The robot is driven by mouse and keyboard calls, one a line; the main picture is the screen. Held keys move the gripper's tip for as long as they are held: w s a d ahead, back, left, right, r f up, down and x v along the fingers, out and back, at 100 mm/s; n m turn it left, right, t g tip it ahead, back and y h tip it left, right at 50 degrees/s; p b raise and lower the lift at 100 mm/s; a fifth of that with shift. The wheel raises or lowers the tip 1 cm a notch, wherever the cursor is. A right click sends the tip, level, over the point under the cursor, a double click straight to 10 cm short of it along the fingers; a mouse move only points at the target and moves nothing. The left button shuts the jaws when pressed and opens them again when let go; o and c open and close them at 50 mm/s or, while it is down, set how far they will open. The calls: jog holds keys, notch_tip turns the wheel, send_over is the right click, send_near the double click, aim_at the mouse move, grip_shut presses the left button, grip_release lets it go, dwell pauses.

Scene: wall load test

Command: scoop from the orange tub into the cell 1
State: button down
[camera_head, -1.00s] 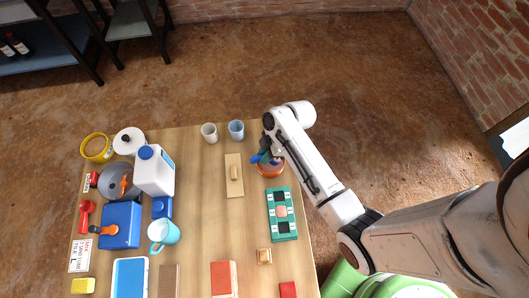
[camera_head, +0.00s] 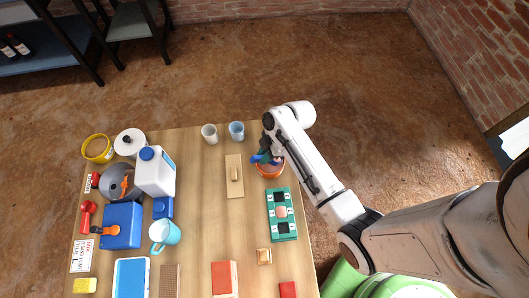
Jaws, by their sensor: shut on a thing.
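The orange tub (camera_head: 270,172) stands near the right edge of the table, partly hidden by my arm and gripper. My gripper (camera_head: 268,157) is over the tub, shut on a small blue-handled tool (camera_head: 257,158), which looks like the scoop. The scoop's working end is hidden in or above the tub, so I cannot tell how deep it is. The green cell tray (camera_head: 292,213) lies just in front of the tub, with dark square cells and a pale piece in the middle. No cell number is readable.
A wooden float (camera_head: 235,188) lies left of the tub, and two cups (camera_head: 236,131) stand behind it. A white jug (camera_head: 155,172), blue box (camera_head: 122,225) and light blue mug (camera_head: 163,234) crowd the left. A red block (camera_head: 224,279) lies at the front. Bare tabletop shows mid-table.

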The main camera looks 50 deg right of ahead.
jog(key=shift+r+p, duration=2.05)
jog(key=shift+r, duration=0.4)
